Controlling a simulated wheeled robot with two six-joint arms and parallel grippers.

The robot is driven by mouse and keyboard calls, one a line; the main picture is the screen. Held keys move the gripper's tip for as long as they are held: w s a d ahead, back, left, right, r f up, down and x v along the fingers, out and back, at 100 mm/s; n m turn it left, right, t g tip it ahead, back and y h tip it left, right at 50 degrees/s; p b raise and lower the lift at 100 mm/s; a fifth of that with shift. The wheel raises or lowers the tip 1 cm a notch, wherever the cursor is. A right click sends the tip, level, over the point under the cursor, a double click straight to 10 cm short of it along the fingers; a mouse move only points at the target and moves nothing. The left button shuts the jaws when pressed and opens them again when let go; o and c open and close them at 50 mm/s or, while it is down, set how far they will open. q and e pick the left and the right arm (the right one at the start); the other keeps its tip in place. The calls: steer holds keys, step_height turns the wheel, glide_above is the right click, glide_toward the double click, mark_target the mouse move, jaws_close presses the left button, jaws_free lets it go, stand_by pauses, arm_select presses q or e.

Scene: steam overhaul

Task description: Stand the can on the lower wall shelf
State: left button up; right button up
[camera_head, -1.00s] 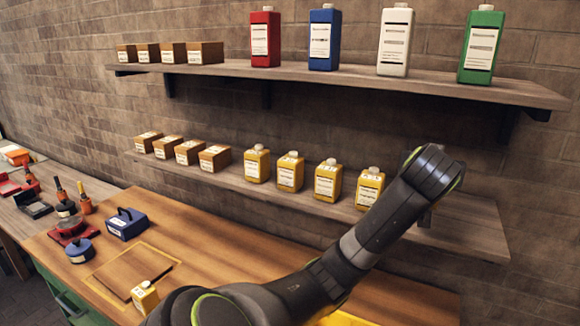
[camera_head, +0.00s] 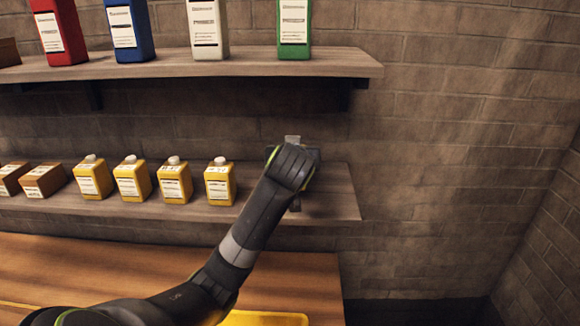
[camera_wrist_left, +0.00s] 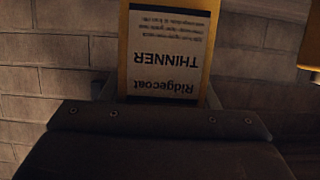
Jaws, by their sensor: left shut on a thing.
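The can (camera_wrist_left: 165,60) is yellow with a white and black label reading "Ridgecoat THINNER", upside down in the left wrist view. My left gripper (camera_wrist_left: 160,92) is shut on it, with a grey finger at each side. In the head view my left gripper (camera_head: 292,168) is over the right part of the lower wall shelf (camera_head: 335,205), right of a row of yellow cans. My arm hides the held can there, so I cannot tell whether it touches the shelf. My right gripper is not in view.
Several yellow cans (camera_head: 172,182) and brown boxes (camera_head: 42,181) stand on the lower shelf. The upper shelf (camera_head: 230,68) above holds red, blue, white and green (camera_head: 294,25) bottles. A wooden bench (camera_head: 120,270) lies below. Bare shelf shows at the right end.

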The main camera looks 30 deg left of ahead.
arm_select(q)
steer(key=shift+f, duration=0.65)
step_height(320, 180, down, 2)
steer(key=shift+f+p, duration=0.1)
steer(key=shift+p, duration=0.5)
steer(key=shift+s+f, duration=0.1)
steer(key=shift+f, duration=0.45)
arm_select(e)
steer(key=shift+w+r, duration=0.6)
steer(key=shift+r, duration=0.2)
arm_select(q)
steer(key=o, duration=0.8)
steer(key=shift+f, duration=0.15)
steer(key=shift+c, duration=0.2)
steer(key=o, duration=0.4)
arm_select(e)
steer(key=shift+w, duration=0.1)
arm_select(q)
steer(key=shift+d+r, duration=0.1)
steer(key=shift+r, duration=0.1)
